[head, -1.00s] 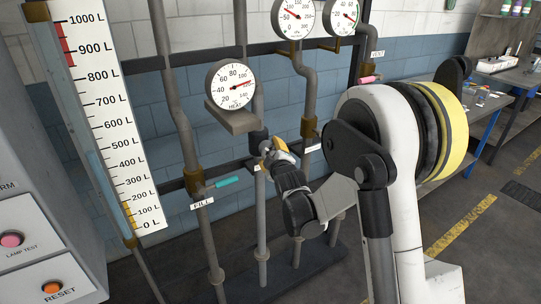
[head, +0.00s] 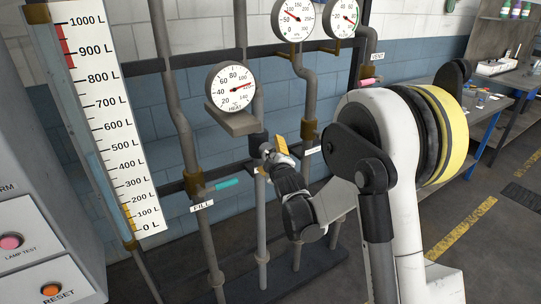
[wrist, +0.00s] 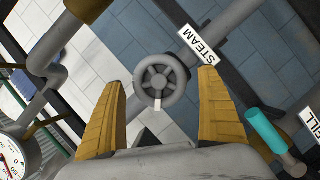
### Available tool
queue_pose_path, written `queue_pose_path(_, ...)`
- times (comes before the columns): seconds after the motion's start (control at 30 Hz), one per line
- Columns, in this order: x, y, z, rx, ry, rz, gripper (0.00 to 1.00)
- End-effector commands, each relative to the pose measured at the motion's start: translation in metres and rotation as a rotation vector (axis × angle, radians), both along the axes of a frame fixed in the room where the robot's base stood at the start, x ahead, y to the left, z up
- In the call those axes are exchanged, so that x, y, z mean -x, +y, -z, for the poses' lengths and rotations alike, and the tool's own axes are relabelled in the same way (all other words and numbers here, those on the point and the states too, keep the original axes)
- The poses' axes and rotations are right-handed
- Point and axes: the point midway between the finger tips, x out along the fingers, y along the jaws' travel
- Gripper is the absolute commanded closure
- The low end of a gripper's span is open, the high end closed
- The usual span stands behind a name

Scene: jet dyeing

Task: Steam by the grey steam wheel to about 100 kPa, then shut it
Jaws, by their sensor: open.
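The grey steam wheel (wrist: 161,82) shows in the wrist view, a spoked ring with a white mark on its rim. The white STEAM label (wrist: 199,43) is beside it. My gripper (wrist: 161,77) is open, with one yellow finger on each side of the wheel in that view; I see no contact. In the head view my gripper (head: 271,148) is at the pipe below the HEAT gauge and largely hides the wheel. A round gauge (head: 293,18) at the top has its red needle pointing up-left; its unit is too small to read.
The HEAT gauge (head: 231,87) stands close above my gripper. Vertical pipes stand close around. A level scale (head: 115,120) is at the left.

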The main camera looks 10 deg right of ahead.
Motion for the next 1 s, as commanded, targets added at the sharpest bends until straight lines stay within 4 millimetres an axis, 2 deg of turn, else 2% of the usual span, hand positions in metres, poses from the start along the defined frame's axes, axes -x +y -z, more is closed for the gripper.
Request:
queue_pose_path(0.17, 0.022, 0.001, -0.005, 0.0, 0.0, 0.0, 0.13)
queue_pose_path(0.4, 0.076, 0.002, -0.016, 0.0, 0.0, 0.0, 0.13)
queue_pose_path(0.6, 0.107, 0.002, -0.022, 0.001, 0.0, 0.0, 0.13)
queue_pose_path(0.73, 0.115, 0.003, -0.024, 0.0, 0.0, 0.0, 0.13)
queue_pose_path(1.0, 0.116, 0.003, -0.024, 0.0, 0.0, 0.0, 0.13)
